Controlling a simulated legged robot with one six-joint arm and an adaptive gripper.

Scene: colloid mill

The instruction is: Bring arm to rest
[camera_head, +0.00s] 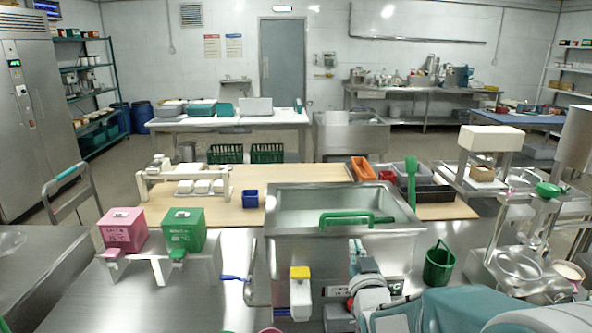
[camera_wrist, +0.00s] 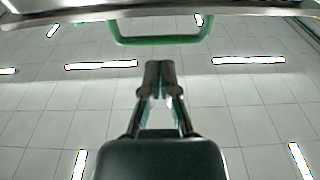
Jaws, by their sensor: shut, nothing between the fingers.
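My gripper (camera_wrist: 159,75) shows in the wrist view with its dark fingers together and nothing between them. It faces a tiled surface with bright strip lights, which looks like the ceiling. A green handle (camera_wrist: 160,40) on a steel edge crosses the top of that view, apart from the fingertips. In the head view, my teal and grey arm is folded low at the bottom right; I cannot make out the fingertips there. The steel hopper (camera_head: 290,237) with a green handle (camera_head: 345,219) stands just behind and left of my arm.
A pink box (camera_head: 122,228) and a green box (camera_head: 184,229) stand on a white rack at left. A green bucket (camera_head: 439,265) is right of the hopper, close to my arm. A steel stand (camera_head: 490,240) is at far right. Bare steel bench shows at front left.

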